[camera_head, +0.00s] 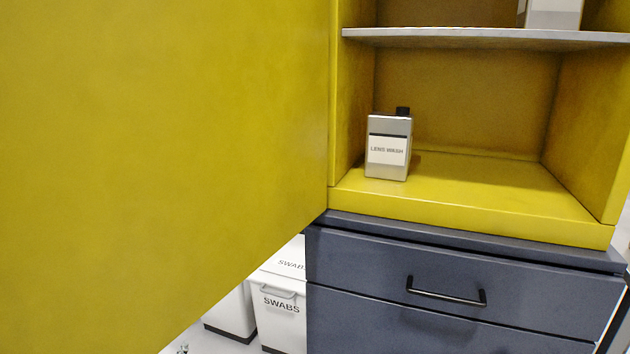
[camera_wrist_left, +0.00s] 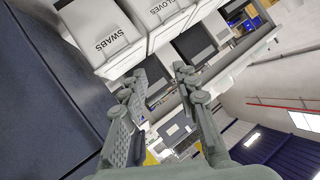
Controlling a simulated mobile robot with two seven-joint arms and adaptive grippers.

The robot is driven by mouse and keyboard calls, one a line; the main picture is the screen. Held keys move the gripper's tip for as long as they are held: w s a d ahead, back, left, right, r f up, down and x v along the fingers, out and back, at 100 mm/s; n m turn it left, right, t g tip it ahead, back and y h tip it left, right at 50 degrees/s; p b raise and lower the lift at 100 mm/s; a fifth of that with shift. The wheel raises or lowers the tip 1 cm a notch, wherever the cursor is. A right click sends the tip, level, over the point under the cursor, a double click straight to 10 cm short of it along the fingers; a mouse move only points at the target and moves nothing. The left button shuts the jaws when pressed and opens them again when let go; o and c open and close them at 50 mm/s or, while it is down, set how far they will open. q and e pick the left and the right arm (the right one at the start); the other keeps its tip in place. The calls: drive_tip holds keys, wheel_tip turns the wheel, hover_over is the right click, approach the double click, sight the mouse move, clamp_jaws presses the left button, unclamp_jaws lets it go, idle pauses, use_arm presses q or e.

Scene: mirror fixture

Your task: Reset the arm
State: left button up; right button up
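My left gripper (camera_wrist_left: 160,74) shows in the left wrist view with its two grey fingers apart and nothing between them. In the head view only a small grey piece at the bottom edge (camera_head: 183,349), below the yellow door, may be part of it; the rest is hidden or out of frame. My right gripper is in neither view.
A yellow cabinet door (camera_head: 165,140) stands open and fills the left of the head view. Its cabinet holds a LENS WASH bottle (camera_head: 389,148) below a grey shelf (camera_head: 490,39). Dark drawers (camera_head: 445,265) stand below. White SWABS bins (camera_head: 281,306) stand beside them.

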use_arm(q)
drive_tip(key=s+d+f+n+g, duration=0.1)
drive_tip(key=s+f+g, duration=0.2)
drive_tip(key=s, duration=0.6)
drive_tip(key=s+d+f+n+g, duration=0.1)
drive_tip(key=s+f+g, duration=0.3)
drive_tip(key=s+f, duration=0.4)
drive_tip(key=s+d+f+n+g, duration=0.1)
drive_tip(key=s+f+g, duration=0.2)
drive_tip(key=s+f, duration=0.3)
drive_tip(key=s, duration=0.5)
drive_tip(key=shift+f, duration=0.25)
